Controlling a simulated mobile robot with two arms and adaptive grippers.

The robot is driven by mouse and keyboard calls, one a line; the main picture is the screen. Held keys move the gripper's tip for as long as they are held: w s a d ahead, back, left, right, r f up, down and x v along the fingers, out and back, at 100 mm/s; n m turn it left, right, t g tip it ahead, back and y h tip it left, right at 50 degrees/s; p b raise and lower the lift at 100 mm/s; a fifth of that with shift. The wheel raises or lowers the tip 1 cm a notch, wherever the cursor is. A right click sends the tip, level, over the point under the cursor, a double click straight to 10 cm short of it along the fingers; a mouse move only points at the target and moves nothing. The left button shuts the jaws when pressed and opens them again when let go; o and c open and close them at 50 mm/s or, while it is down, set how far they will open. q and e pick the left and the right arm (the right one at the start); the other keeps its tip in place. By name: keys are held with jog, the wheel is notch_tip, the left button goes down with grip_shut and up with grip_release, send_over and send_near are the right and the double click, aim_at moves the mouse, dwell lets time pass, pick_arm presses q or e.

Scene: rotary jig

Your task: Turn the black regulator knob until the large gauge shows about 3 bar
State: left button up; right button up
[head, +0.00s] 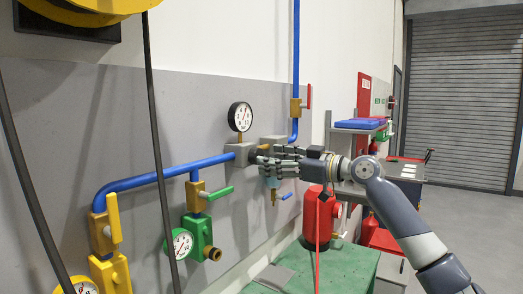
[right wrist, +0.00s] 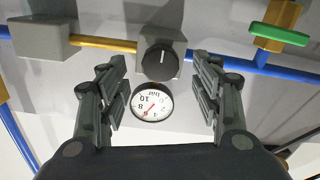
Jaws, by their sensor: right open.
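The large gauge (head: 240,116) has a white face and black rim and stands above the grey regulator block (head: 240,152). It shows upside down in the right wrist view (right wrist: 152,102); its thin red needle points towards the lower left there, but I cannot read the value surely. The black regulator knob (right wrist: 159,61) has a white mark and sits on the block's front. My right gripper (head: 263,160) is open and empty in front of the block; in the wrist view its fingers (right wrist: 160,85) are wide apart, one either side of the knob's line, not touching it. My left gripper is out of view.
Blue pipes with a green-handled valve (head: 218,193) and yellow-handled valve (head: 114,217) run along the grey panel. A small green gauge (head: 181,243) sits lower. A red tank (head: 319,213) stands below my right forearm. Black hoses hang at the left.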

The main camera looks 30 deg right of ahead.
aim_at(255, 156)
jog(key=p+x, duration=0.1)
jog(key=x, duration=0.3)
jog(key=shift+w, duration=0.25)
jog(key=shift+a+f, duration=0.1)
jog(key=c, duration=1.1)
